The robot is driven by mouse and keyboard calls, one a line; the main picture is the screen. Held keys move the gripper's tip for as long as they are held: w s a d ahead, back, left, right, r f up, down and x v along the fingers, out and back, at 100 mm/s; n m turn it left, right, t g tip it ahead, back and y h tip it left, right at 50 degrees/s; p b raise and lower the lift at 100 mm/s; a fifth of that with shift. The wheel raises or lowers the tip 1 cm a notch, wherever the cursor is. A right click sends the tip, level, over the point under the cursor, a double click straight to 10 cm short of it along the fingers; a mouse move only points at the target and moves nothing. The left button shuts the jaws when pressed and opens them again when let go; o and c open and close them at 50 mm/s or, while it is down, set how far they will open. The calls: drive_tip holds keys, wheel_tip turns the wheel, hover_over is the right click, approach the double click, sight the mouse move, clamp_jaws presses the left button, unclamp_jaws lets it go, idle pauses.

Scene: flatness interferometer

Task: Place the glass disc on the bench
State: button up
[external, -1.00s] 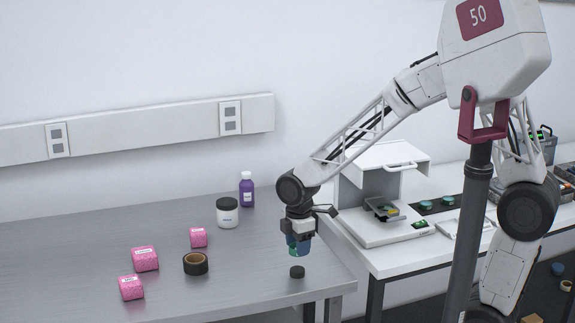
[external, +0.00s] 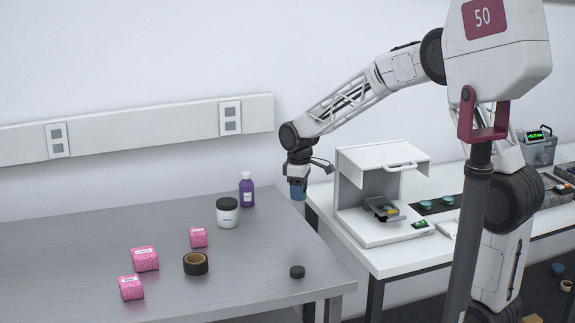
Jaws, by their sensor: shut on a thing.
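My gripper (external: 298,193) has blue fingers and is held in the air over the back right part of the grey bench (external: 255,290), near its right edge. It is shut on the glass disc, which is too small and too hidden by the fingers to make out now. A short black round piece (external: 297,272) lies on the bench near its front right corner, apart from the gripper. Two teal discs (external: 425,204) (external: 447,200) sit on a black strip on the white table to the right.
A white instrument (external: 385,165) with a raised hood and small stage stands on the white table (external: 380,262). On the bench are a white jar (external: 227,217), a purple bottle (external: 247,190), a tape roll (external: 195,264) and pink blocks (external: 145,259). The bench's front middle is clear.

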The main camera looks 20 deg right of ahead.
drive_tip(key=w+d+r+m, duration=0.2)
drive_tip(key=w+d+m, duration=0.3)
drive_tip(key=w+d, duration=0.4)
drive_tip(key=w+d+r+m, duration=0.2)
drive_tip(key=w+d+m, duration=0.4)
drive_tip(key=d, duration=1)
drive_tip(key=w, duration=0.3)
drive_tip(key=shift+r, duration=0.4)
